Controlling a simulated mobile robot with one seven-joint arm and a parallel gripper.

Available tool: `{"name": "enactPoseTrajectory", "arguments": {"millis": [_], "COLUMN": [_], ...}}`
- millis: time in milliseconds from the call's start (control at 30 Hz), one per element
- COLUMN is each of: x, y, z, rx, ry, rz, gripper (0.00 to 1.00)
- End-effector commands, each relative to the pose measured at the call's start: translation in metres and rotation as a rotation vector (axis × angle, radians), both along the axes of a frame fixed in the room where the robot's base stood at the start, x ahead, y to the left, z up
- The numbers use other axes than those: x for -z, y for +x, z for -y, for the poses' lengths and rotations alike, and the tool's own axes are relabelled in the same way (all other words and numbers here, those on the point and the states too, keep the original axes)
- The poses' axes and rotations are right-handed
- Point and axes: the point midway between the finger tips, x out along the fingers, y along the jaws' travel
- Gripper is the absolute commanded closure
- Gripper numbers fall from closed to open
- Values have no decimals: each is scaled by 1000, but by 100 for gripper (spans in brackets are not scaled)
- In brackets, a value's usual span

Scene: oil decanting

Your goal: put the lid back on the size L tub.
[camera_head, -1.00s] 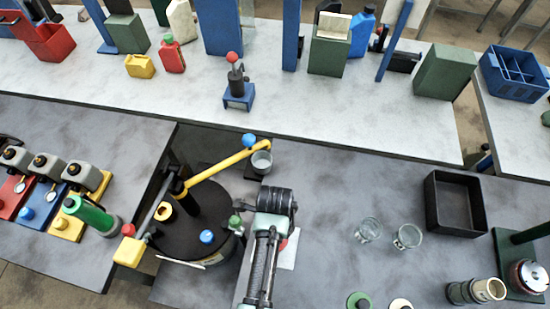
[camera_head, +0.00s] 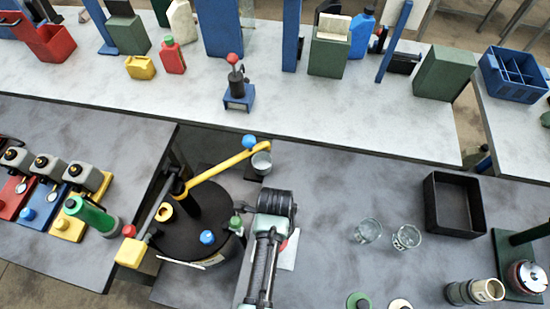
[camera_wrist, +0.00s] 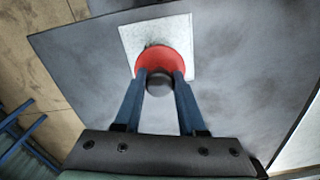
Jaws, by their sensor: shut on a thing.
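My gripper (camera_wrist: 160,84) is shut on the dark knob (camera_wrist: 159,86) of a red lid (camera_wrist: 164,62) in the wrist view. The lid is over a pale square (camera_wrist: 186,38) on the grey bench; I cannot tell whether it touches it. In the head view my arm hides most of the lid and the fingers. Two clear glass tubs (camera_head: 367,231) (camera_head: 406,238) stand open on the bench to the right. A third small cup (camera_head: 261,163) is beneath the yellow arm's end. No size marks are readable, so I cannot tell which is size L.
A black drum (camera_head: 195,235) with a yellow arm (camera_head: 215,170) stands left of my arm. A green disc (camera_head: 359,300) and a cream disc (camera_head: 400,304) lie at the front. A black open tray (camera_head: 455,229) is at the right. The bench between the glass tubs and tray is clear.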

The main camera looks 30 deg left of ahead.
Motion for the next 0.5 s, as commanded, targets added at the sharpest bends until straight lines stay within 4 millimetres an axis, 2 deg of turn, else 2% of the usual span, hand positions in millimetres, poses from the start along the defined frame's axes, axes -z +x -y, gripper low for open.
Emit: {"name": "enactPoseTrajectory", "arguments": {"millis": [233,267,433,500], "x": [0,0,0,0], "y": [0,0,0,0], "z": [0,0,0,0], "rx": [0,0,0,0], "ry": [0,0,0,0], "rz": [0,0,0,0], "gripper": [100,57,26,25]}}
